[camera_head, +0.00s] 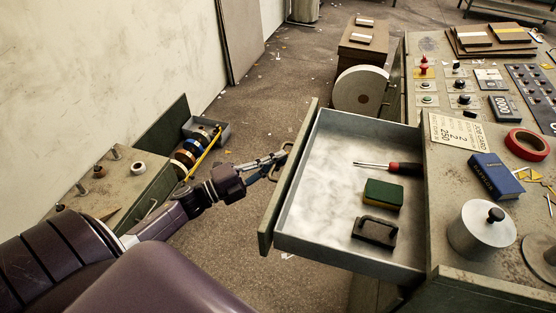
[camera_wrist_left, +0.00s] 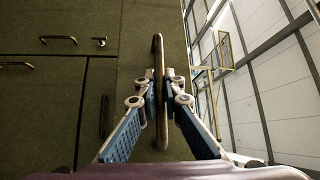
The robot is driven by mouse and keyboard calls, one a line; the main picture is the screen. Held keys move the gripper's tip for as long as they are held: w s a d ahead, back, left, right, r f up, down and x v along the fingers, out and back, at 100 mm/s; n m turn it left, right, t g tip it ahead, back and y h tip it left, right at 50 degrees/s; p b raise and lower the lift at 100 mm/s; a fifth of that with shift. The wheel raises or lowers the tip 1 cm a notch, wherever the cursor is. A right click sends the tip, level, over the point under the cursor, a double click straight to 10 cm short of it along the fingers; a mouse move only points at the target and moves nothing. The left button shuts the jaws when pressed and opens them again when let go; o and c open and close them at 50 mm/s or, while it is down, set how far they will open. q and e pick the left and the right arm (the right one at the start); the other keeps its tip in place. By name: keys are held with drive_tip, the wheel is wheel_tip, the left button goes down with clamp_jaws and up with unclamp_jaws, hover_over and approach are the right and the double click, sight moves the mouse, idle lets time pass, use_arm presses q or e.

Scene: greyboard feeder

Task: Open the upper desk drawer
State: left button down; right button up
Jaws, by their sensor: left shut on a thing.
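The upper desk drawer (camera_head: 330,228) is pulled far out of the desk, and its open metal tray shows in the head view. Inside it lie a screwdriver (camera_head: 390,166), a green and yellow block (camera_head: 383,194) and a black clamp-like metal piece (camera_head: 374,232). My left gripper (camera_head: 281,158) is at the outer side of the drawer front, shut on the drawer handle (camera_wrist_left: 159,90). In the left wrist view the handle bar stands upright between the two fingers (camera_wrist_left: 158,88). My right gripper is not in view.
A low cabinet (camera_head: 125,190) with an open drawer of tape rolls stands at left. Bare floor (camera_head: 262,115) lies between.

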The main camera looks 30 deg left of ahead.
use_arm(q)
drive_tip(key=c, duration=2)
unclamp_jaws()
drive_tip(key=shift+c, duration=0.2)
drive_tip(key=v, duration=1.2)
